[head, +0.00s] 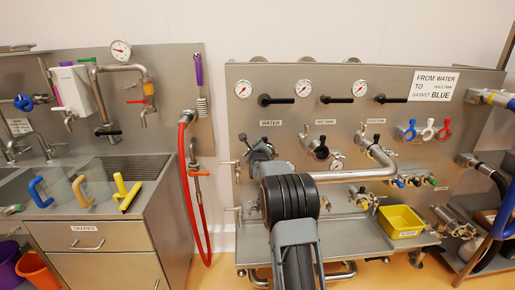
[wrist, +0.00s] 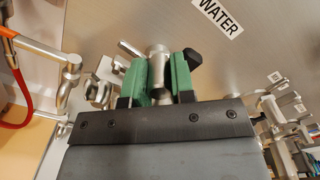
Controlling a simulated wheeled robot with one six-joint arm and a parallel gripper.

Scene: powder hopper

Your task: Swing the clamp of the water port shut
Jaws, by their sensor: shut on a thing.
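The water port is below the "WATER" label (head: 270,123) on the steel panel. My arm hides most of it in the head view. In the wrist view my gripper (wrist: 159,86) has its green fingers on both sides of a bright metal part (wrist: 158,62) at the port, which looks like part of its clamp. The fingers are shut on it. A metal lever-like piece (wrist: 130,48) sticks out to the left of it, and a round metal piece (wrist: 98,92) shows farther left. How far the clamp is swung cannot be told.
A red hose (head: 187,190) hangs left of the panel. The "WATER" label also shows in the wrist view (wrist: 218,15).

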